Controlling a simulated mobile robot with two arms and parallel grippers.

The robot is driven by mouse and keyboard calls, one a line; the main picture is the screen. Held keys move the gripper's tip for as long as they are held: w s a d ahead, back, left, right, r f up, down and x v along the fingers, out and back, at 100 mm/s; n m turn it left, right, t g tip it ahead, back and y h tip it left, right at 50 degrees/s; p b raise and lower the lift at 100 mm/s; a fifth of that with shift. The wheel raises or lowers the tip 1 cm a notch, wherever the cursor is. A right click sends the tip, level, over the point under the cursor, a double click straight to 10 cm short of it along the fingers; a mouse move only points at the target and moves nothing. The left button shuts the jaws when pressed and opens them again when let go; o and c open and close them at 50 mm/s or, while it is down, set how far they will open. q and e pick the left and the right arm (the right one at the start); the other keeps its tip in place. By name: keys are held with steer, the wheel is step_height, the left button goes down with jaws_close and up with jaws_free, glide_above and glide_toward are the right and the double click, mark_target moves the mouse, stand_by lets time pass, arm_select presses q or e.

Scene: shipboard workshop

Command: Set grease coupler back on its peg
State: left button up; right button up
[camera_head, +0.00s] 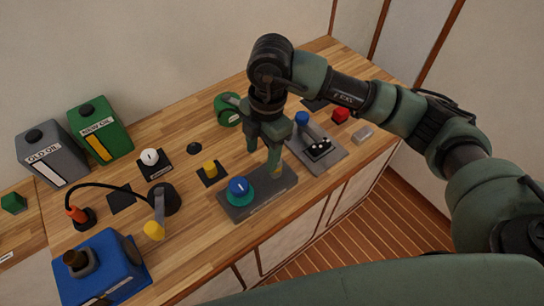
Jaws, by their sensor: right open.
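An orange fitting (76,214), which looks like the grease coupler, is at the left end of a black hose (115,187). It stands at a small dark base (86,222); I cannot tell whether it is seated on a peg. The hose curves right to a dark round body (165,199) with a grey lever and a yellow end (154,230). My right gripper (264,162) points down, open and with nothing visible between its fingers. It is over the grey block with the blue-green knob (240,189), far to the right of the orange fitting. My left gripper is out of view.
Grey (48,155) and green (101,132) oil cans stand at the back left. A blue box (104,268) is at the front left. White (150,157) and yellow (210,168) knobs sit mid-bench. A grey plate (318,148) and red block (341,115) are right.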

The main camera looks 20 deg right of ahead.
steer(key=shift+w+d+r+m+h, duration=0.15)
steer(key=shift+w+d+h, duration=0.1)
steer(key=shift+d, duration=0.3)
steer(key=shift+w+d+r+m+h, duration=0.15)
steer(key=shift+w+d+h, duration=0.1)
steer(key=shift+d, duration=0.25)
steer(key=shift+d+f, duration=0.25)
steer(key=shift+f, duration=0.05)
steer(key=f+p, duration=0.1)
steer(key=f, duration=0.1)
steer(key=f+p, duration=0.1)
steer(key=f, duration=0.1)
steer(key=f+p, duration=0.1)
steer(key=f, duration=0.1)
steer(key=shift+s+d+f, duration=0.1)
steer(key=shift+s+d, duration=0.25)
steer(key=shift+s, duration=0.05)
steer(key=shift+f, duration=0.5)
steer(key=shift+a, duration=0.1)
jaws_close()
